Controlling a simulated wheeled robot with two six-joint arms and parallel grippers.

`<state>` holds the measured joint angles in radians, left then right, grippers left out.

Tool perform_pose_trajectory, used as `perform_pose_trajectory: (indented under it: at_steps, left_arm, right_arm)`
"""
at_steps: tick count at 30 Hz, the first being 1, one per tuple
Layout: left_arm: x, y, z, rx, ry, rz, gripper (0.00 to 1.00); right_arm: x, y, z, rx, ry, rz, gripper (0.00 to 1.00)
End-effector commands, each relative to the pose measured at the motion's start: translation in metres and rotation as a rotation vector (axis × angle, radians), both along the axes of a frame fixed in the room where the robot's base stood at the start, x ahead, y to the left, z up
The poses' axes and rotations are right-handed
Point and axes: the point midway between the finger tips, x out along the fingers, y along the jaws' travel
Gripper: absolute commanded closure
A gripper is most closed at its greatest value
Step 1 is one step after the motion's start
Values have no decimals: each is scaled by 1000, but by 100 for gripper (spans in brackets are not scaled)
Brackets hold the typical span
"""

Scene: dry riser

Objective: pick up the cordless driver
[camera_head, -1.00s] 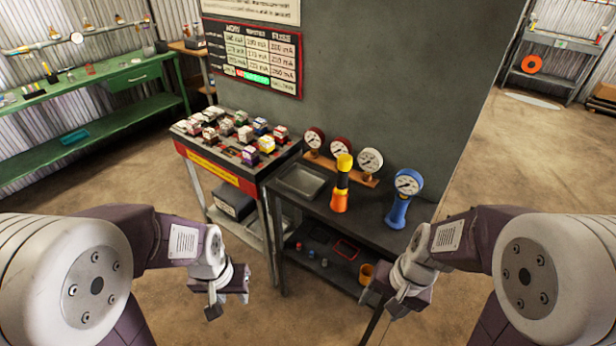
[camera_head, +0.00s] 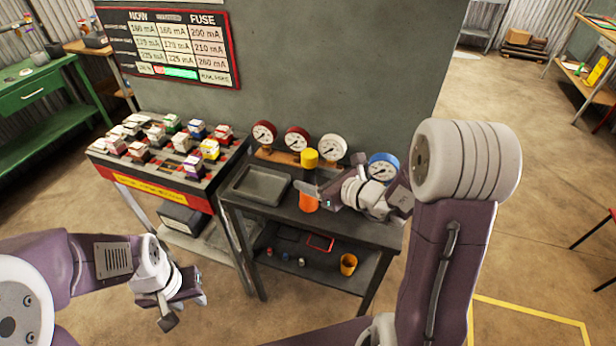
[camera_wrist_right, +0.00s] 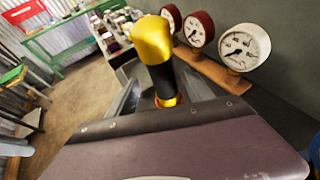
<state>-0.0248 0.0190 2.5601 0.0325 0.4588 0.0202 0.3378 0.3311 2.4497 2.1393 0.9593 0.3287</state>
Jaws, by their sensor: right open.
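The cordless driver stands upright on the dark workbench. Its yellow top (camera_head: 309,158) and orange base (camera_head: 308,202) show in the head view, and part of its middle is hidden by my right gripper (camera_head: 318,192). In the right wrist view the driver's yellow head and black grip (camera_wrist_right: 160,62) rise between the two spread fingers of the right gripper (camera_wrist_right: 162,95). The right gripper is open around the driver; I cannot tell whether a finger touches it. My left gripper (camera_head: 184,312) hangs in front of the red-edged stand, away from the driver; its jaw opening is unclear.
The dark workbench (camera_head: 260,212) also bears a grey tray (camera_head: 262,184), several gauges on a wooden strip (camera_head: 274,155), and a blue gauge (camera_head: 383,168) partly behind my right arm. A red-edged stand (camera_head: 150,188) with coloured blocks is to the left. A grey wall rises behind.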

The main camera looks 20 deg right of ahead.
Motion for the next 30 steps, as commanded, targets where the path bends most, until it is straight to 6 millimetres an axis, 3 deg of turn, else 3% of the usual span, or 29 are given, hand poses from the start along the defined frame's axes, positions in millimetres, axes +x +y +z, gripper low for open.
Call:
perform_pose_trajectory:
  at_steps: [4, 12, 19, 20, 26, 30]
  left_arm:
    - [0, 0, 2, 0, 0, 0, 64]
    - [0, 0, 7, 0, 0, 0, 64]
    - [0, 0, 7, 0, 0, 0, 64]
    - [0, 0, 7, 0, 0, 0, 64]
    - [0, 0, 7, 0, 0, 0, 64]
    - [0, 0, 7, 0, 0, 0, 64]
  right_arm:
    - [6, 2, -2, 0, 2, 1, 40]
    - [44, 18, -18, -1, 2, 2, 40]
    - [46, 18, -19, -2, 1, 0, 40]
    - [46, 18, -19, -1, 0, 0, 43]
    - [46, 18, -19, -2, 1, 0, 99]
    - [46, 18, -19, -2, -1, 1, 100]
